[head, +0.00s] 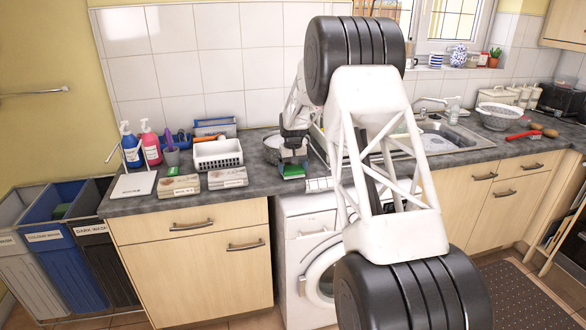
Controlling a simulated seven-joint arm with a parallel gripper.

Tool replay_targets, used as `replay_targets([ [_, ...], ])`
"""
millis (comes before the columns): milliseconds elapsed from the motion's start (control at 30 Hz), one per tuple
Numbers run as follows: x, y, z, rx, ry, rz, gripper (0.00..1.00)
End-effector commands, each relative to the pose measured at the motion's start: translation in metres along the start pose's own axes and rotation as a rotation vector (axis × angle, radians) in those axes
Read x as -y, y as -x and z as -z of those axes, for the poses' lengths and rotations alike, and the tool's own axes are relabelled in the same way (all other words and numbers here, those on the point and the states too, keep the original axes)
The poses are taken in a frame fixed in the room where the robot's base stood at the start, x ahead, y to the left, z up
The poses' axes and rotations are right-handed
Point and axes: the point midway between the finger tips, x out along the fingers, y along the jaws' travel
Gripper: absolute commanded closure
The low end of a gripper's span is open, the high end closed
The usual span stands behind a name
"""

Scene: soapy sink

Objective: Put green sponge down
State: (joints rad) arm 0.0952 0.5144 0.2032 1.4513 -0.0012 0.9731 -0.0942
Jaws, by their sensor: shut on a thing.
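The green sponge (292,171) is at my gripper (292,160), near the front edge of the grey worktop (260,184). My gripper points down and is shut on the sponge. The sponge shows green on its front, below the dark fingers. I cannot tell whether it touches the worktop or hangs just above it. My own white arm frame hides part of the worktop to the right.
A white basket (218,154), small labelled boxes (178,187) and soap bottles (131,146) stand to the left. A round pale container (272,143) is close behind my gripper. The sink (440,138) is to the right. Bins (62,250) stand at the far left.

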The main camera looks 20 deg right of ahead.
Motion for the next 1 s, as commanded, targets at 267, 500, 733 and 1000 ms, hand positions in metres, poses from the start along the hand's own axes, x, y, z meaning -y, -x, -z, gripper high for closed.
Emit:
replay_targets([
  [267, 0.000, -0.001, 0.000, 0.000, 0.000, 0.000, 0.30],
  [500, 0.000, -0.004, 0.000, 0.001, 0.000, 0.000, 0.00],
  [733, 0.000, -0.003, 0.000, 0.001, 0.000, 0.000, 0.00],
  [1000, 0.000, 0.008, 0.000, 0.000, 0.000, 0.000, 0.00],
])
